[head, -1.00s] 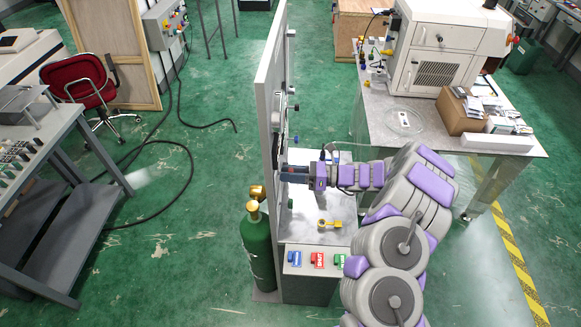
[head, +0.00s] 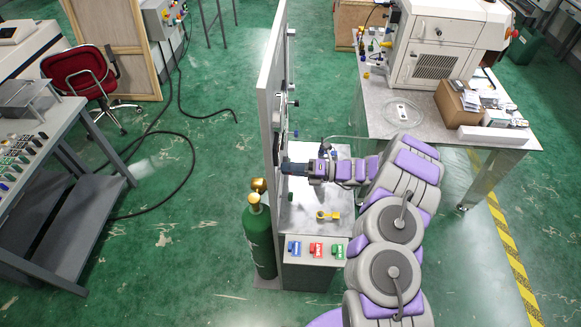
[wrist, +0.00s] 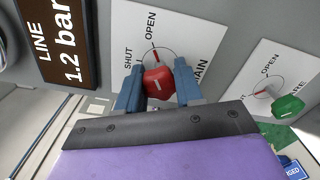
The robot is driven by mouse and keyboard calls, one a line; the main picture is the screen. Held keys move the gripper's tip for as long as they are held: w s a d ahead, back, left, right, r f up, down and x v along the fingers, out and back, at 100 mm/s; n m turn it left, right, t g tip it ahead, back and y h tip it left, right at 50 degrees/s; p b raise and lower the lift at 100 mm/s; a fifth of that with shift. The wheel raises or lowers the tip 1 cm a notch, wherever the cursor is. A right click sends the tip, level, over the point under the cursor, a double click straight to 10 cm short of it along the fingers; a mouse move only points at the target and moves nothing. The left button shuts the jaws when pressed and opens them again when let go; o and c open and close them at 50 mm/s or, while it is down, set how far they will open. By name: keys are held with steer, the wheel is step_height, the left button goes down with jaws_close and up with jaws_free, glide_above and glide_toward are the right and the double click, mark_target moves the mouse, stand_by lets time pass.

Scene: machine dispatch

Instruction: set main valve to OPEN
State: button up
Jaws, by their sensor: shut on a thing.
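The main valve's red knob (wrist: 157,83) sits on a white plate (wrist: 190,30) marked SHUT, OPEN and, partly covered, MAIN. My gripper (wrist: 158,84) is shut on this knob, with one blue finger on each side of it. A red line above the knob points toward the OPEN word. A white mark shows on the knob's face. In the head view my gripper (head: 286,167) is at the upright panel (head: 264,110), seen edge-on, so the knob is hidden there.
A SPARE valve with a green knob (wrist: 288,107) is to the right on its own plate. A brown LINE 1.2 bar sign (wrist: 58,40) is to the left. Below my arm is a bench with a yellow-handled fitting (head: 328,215).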

steer(key=shift+w+m, duration=0.15)
steer(key=shift+m, duration=0.15)
steer(key=o, duration=1)
steer(key=shift+w+f, duration=0.1)
steer(key=shift+w, duration=0.1)
steer(key=shift+o, duration=0.2)
steer(key=shift+s, duration=0.2)
steer(key=d+b, duration=0.2)
steer(key=d, duration=1.5)
steer(key=shift+s+d, duration=0.25)
steer(key=shift+d, duration=0.05)
steer(key=shift+a, duration=0.1)
